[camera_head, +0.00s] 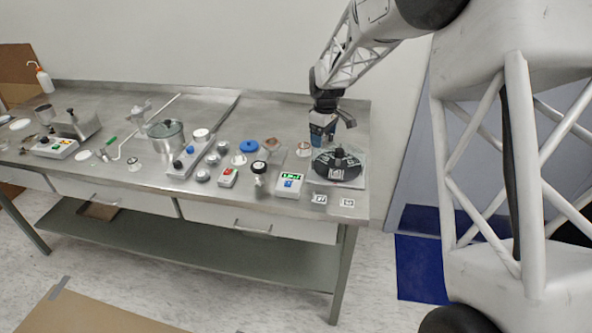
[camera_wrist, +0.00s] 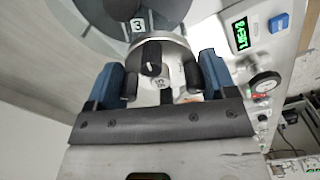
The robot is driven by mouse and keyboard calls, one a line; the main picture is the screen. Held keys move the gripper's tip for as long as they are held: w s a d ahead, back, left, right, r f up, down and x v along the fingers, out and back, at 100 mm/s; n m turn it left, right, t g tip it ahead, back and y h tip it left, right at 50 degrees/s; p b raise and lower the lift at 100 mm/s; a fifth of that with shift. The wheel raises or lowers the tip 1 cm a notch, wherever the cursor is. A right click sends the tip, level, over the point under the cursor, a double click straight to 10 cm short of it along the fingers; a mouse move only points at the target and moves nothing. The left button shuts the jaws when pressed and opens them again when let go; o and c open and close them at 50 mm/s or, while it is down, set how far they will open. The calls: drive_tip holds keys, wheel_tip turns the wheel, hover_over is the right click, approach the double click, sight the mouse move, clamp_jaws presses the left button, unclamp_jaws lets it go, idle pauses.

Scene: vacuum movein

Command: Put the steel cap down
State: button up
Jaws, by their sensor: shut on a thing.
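My gripper (camera_head: 322,136) is above the back right of the bench, beside the rear left of a dark round turntable-like device. In the wrist view my gripper (camera_wrist: 161,82) has its two blue fingers with black pads shut on the steel cap (camera_wrist: 175,58), a round silvery piece with a black knob and a small marked label on it. The cap lies between the pads. In the head view the gripper hides it. I cannot tell whether the cap's underside touches anything.
The dark round device (camera_head: 337,172) sits close by, and its number 3 label shows in the wrist view (camera_wrist: 138,25). A green-lit display box (camera_head: 289,185) stands in front left. Small parts, a blue lid (camera_head: 249,146) and a steel pot (camera_head: 166,137) crowd the bench leftward. The bench's back right is clear.

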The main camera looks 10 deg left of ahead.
drive_tip(key=s+f+n, duration=0.1)
drive_tip(key=s, duration=0.4)
drive_tip(key=s+a+f+n, duration=0.1)
drive_tip(key=s+f, duration=0.1)
drive_tip(key=s, duration=0.4)
drive_tip(key=s+f+n, duration=0.1)
drive_tip(key=s+n, duration=0.1)
drive_tip(key=s, duration=0.3)
drive_tip(key=shift+s+a+f, duration=0.15)
drive_tip(key=shift+s+a, duration=0.25)
drive_tip(key=shift+w, duration=0.1)
hover_over(296, 169)
drive_tip(key=shift+d+f, duration=0.1)
drive_tip(key=shift+f, duration=0.7)
drive_tip(key=shift+f, duration=1.75)
drive_tip(key=shift+f, duration=0.55)
drive_tip(key=o, duration=0.7)
